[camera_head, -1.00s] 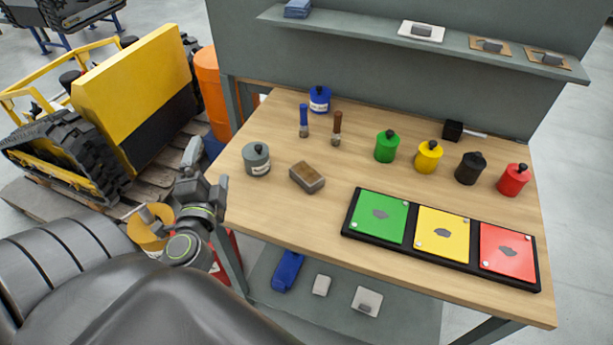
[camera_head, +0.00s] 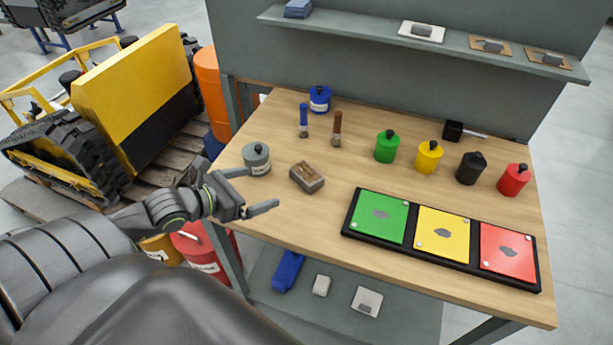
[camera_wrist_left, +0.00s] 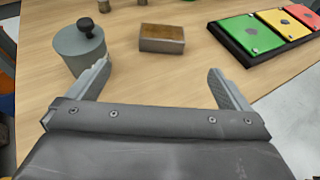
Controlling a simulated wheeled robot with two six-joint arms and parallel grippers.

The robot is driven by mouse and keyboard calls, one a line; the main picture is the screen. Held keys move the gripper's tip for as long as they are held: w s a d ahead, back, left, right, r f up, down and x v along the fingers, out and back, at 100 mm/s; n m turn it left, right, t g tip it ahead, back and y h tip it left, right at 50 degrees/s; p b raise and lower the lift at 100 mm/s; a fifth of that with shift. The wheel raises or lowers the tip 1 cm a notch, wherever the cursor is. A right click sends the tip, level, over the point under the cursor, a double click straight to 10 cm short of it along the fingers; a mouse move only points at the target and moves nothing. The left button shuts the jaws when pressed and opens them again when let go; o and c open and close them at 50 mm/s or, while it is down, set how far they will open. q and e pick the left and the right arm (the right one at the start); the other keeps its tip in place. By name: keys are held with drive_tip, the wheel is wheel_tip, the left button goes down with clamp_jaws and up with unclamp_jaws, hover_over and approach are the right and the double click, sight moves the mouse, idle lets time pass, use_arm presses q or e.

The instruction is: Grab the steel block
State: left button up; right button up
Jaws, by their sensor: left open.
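The steel block (camera_head: 307,178) lies on the left part of the wooden bench top, with a brown, rusty-looking top and grey sides. In the left wrist view the block (camera_wrist_left: 162,39) lies beyond the fingertips, roughly between them and apart from both. My left gripper (camera_head: 261,188) is open and empty at the bench's left front edge, its fingers pointing toward the block. Its two fingers also show in the left wrist view (camera_wrist_left: 158,68). My right gripper is not in view.
A grey lidded pot (camera_head: 256,159) stands close to the left finger. Two brushes (camera_head: 304,122) and a blue pot (camera_head: 320,100) stand behind. Green (camera_head: 387,146), yellow, black and red pots stand to the right. A black tray (camera_head: 346,226) with coloured plates lies front right.

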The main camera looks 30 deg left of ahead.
use_arm(q)
drive_tip(key=shift+w+f+b, duration=0.3)
drive_tip(key=shift+w, duration=0.05)
drive_tip(key=b, duration=0.4)
approach(309, 171)
drive_tip(key=w, duration=0.1)
drive_tip(key=w+f, duration=0.2)
drive_tip(key=shift+w+d+f, duration=0.2)
drive_tip(key=shift+d+f, duration=0.05)
drive_tip(key=shift+d, duration=0.05)
drive_tip(key=shift+r+x, duration=0.15)
drive_tip(key=shift+x, duration=1.4)
drive_tip(key=shift+r+x, duration=0.1)
drive_tip(key=shift+x, duration=1.45)
drive_tip(key=shift+d+r, duration=0.1)
drive_tip(key=shift+d, duration=0.1)
drive_tip(key=shift+c, duration=0.3)
drive_tip(key=c, duration=1.7)
drive_tip(key=shift+w+r+p, duration=0.1)
drive_tip(key=shift+r+p, duration=0.05)
drive_tip(key=shift+p, duration=0.15)
drive_tip(key=shift+c, duration=0.3)
